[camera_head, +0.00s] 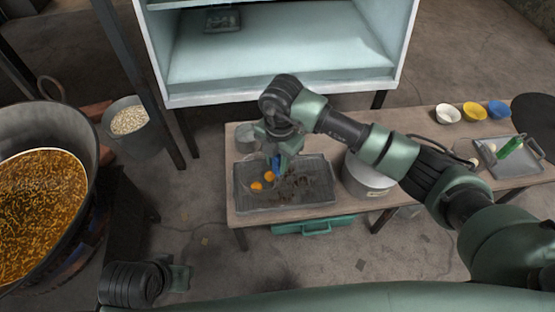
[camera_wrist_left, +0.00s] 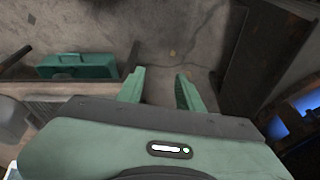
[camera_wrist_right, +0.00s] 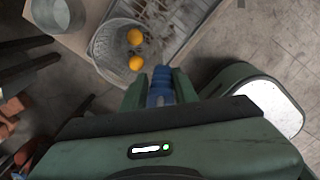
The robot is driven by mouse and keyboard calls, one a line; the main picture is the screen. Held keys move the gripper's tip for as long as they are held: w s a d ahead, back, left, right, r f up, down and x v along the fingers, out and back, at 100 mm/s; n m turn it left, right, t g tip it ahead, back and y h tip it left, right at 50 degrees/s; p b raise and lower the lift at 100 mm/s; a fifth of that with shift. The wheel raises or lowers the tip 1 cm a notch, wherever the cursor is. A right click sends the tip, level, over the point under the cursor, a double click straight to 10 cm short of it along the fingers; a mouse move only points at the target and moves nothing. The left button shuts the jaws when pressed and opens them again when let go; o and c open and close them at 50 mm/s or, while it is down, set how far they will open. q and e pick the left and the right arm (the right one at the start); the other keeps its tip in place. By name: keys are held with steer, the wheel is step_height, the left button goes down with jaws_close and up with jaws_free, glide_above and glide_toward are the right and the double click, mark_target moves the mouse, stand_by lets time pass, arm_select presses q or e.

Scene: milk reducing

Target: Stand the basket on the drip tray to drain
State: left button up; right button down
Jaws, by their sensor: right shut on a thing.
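The wire basket (camera_wrist_right: 103,42) has a blue handle (camera_wrist_right: 159,88) and two orange balls (camera_wrist_right: 135,37) in it. In the head view the basket (camera_head: 246,174) overlaps the left part of the grey drip tray (camera_head: 318,206) on the wooden table. I cannot tell whether it touches the tray. My right gripper (camera_head: 277,160) is shut on the blue handle, which sits between its fingers in the right wrist view. My left gripper (camera_wrist_left: 161,82) is open and empty over the floor, low left in the head view (camera_head: 182,278).
A grey pot (camera_head: 245,136) stands behind the tray, and a white-lidded container (camera_head: 367,180) stands to its right. Several coloured bowls (camera_head: 474,112) and another tray (camera_head: 512,162) are farther right. A large pan (camera_head: 45,190) is at left. A teal box (camera_head: 313,227) lies below the table.

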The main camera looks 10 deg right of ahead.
arm_select(q)
steer(key=shift+r, duration=0.1)
arm_select(e)
steer(key=shift+f, duration=0.1)
arm_select(q)
steer(key=shift+r, duration=0.35)
arm_select(e)
steer(key=shift+f, duration=0.1)
arm_select(q)
steer(key=shift+s+r, duration=0.15)
steer(key=shift+s, duration=0.05)
arm_select(e)
steer(key=shift+f, duration=0.1)
steer(key=c, duration=1)
jaws_free()
arm_select(q)
steer(key=shift+s, duration=0.15)
arm_select(e)
steer(key=shift+f, duration=0.1)
